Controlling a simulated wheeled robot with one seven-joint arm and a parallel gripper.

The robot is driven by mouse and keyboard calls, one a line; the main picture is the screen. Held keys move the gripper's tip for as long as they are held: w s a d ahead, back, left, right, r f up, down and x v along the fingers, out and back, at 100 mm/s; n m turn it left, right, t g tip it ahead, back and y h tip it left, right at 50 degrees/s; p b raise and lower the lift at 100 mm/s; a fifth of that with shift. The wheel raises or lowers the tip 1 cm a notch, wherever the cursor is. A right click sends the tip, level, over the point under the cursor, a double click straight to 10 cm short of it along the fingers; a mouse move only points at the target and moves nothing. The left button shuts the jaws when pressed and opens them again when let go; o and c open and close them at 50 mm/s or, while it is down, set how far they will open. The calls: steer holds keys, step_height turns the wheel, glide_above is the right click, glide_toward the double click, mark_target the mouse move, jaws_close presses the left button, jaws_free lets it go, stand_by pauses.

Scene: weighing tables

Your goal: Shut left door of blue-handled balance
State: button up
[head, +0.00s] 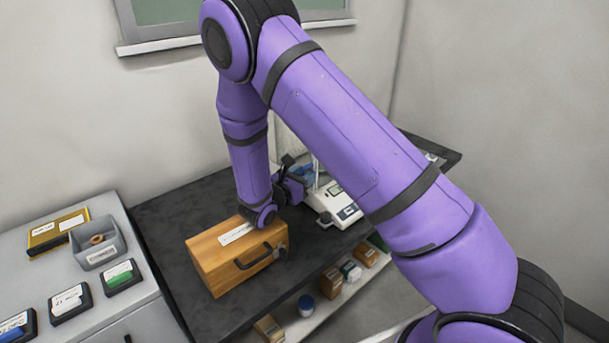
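A white balance (343,212) with a display panel on its front stands on the dark table, partly hidden behind my purple arm. Something blue, perhaps a handle, shows at its upper left, beside my gripper. My gripper (291,177) is at the left side of the balance, close to it. Whether it touches the balance cannot be told. Its fingers are small, dark and partly covered by my wrist, so their opening is unclear. The left door and its position cannot be made out.
A wooden case (213,264) with a black handle stands on the dark table (168,217), left of the balance. A grey bin (99,246) and several labelled boxes are on the light counter (110,308). Boxes and a blue-lidded jar (306,305) sit on a lower shelf.

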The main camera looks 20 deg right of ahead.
steer(key=v, duration=1)
steer(key=shift+s+a, duration=0.1)
steer(key=shift+a, duration=0.05)
steer(key=s+d+r+m+g+y, duration=0.3)
steer(key=s+d+r+m+g, duration=0.3)
steer(key=r, duration=0.3)
steer(key=s+d+r+m+g+y, duration=0.3)
steer(key=s+d+r+m+g, duration=0.15)
steer(key=d+r+m, duration=0.35)
steer(key=s+a+r+m+t+y, duration=0.1)
steer(key=s+r+m+t+y, duration=0.2)
steer(key=s, duration=0.6)
steer(key=s+a+r+m+t+y, duration=0.1)
steer(key=s+r+m+t+y, duration=0.3)
steer(key=s+r, duration=0.5)
steer(key=r+m+y, duration=0.1)
steer(key=m+y, duration=0.1)
steer(key=shift+s+a+m+y, duration=0.15)
steer(key=shift+a+m+y, duration=0.2)
steer(key=shift+m+y, duration=0.05)
